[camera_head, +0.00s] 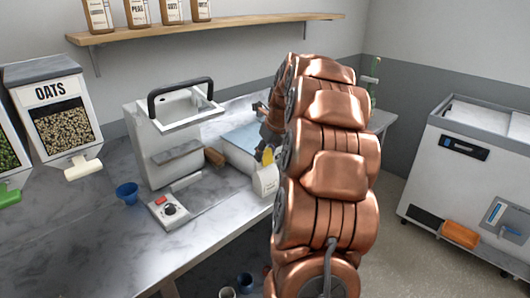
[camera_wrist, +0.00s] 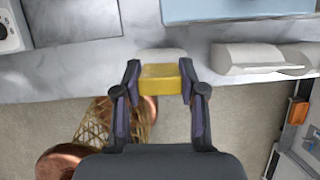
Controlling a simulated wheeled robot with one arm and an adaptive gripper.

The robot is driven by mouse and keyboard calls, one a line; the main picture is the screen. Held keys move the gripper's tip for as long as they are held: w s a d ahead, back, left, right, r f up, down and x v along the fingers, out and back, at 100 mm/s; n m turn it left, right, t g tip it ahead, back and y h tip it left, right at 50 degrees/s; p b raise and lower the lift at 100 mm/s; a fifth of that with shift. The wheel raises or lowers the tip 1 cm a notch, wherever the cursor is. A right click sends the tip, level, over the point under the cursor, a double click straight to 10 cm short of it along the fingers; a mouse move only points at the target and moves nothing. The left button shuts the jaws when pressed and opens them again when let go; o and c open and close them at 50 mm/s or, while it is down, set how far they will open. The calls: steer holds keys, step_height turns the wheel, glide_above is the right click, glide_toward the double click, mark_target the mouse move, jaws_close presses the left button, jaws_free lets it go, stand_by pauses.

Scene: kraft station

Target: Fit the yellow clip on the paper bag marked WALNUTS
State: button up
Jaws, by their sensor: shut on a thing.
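My gripper (camera_wrist: 160,82) is shut on the yellow clip (camera_wrist: 160,77), which spans between its two fingers. In the head view the clip (camera_head: 268,155) shows as a small yellow patch beside my copper arm, above a white paper bag (camera_head: 265,182). The marking on that bag is too small to read. In the wrist view, whitish bag-like shapes (camera_wrist: 243,58) lie to the right of the clip, apart from it. A pale shape just behind the clip is partly hidden by it. I cannot tell which bag is marked WALNUTS.
A white machine with a black handle (camera_head: 180,83) stands on the marble counter (camera_head: 100,225), with a control box (camera_head: 169,211) in front. A blue cup (camera_head: 127,193) and an OATS dispenser (camera_head: 55,110) are to the left. A pale blue block (camera_head: 243,140) lies behind the bag. A white chest (camera_head: 470,165) stands right.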

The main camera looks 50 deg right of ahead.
mark_target(266, 150)
steer(key=o, duration=1)
steer(key=shift+c, duration=0.2)
steer(key=o, duration=0.6)
steer(key=shift+r+p, duration=1.1)
steer(key=shift+r, duration=0.45)
steer(key=shift+r+p, duration=1.85)
steer(key=shift+r, duration=1.1)
